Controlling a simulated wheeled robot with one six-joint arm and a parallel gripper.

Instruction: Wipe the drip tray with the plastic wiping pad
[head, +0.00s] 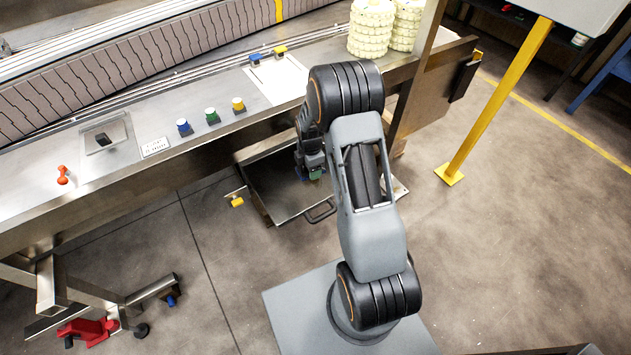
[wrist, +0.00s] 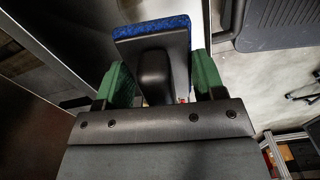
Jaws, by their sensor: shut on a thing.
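The drip tray (head: 272,188) is a dark, shallow metal tray with a thin rim and a loop handle at its front, below the conveyor frame in the head view. My gripper (head: 314,173) is over the tray's right part, with green fingers. In the wrist view my gripper (wrist: 157,83) is shut on the dark handle of the wiping pad. The wiping pad (wrist: 152,27) has a dark backing and a blue textured face, and points away from the fingers. My arm hides part of the tray in the head view. I cannot tell whether the pad touches the tray.
The conveyor frame's steel ledge (head: 140,180) runs above and behind the tray, with coloured buttons (head: 211,115). A yellow-handled part (head: 237,201) sits at the tray's left. A yellow post (head: 495,105) stands at right. A red object (head: 88,330) lies at lower left. Floor in front is clear.

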